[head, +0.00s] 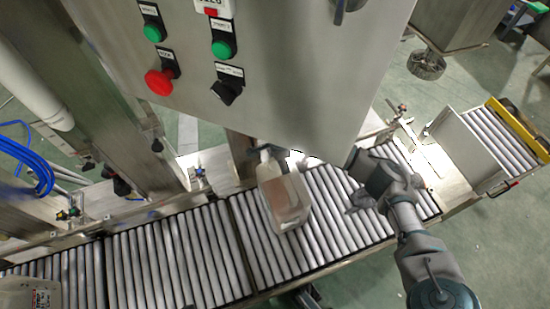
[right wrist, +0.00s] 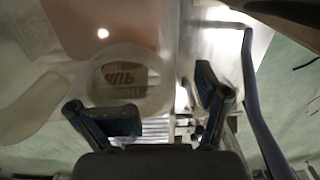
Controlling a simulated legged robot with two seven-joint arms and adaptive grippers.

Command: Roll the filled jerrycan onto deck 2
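A translucent white jerrycan (head: 283,192) with a pinkish face stands on the roller conveyor (head: 180,262), under the grey control panel. My right gripper (head: 360,198) is over the rollers just to the right of the jerrycan, with a small gap visible between them. In the right wrist view its two dark fingers (right wrist: 158,105) are spread apart with nothing between them. A pale translucent body with a rounded opening, seemingly the jerrycan (right wrist: 65,95), fills the upper left there. My left gripper is not in view. I cannot tell which roller section is deck 2.
Another pale container (head: 28,293) with a label is cut off at the lower left. The grey control panel (head: 270,70) with green and red buttons overhangs the conveyor. An upright plate (head: 465,148) stands before the far-right rollers, which end at a yellow bar (head: 520,128).

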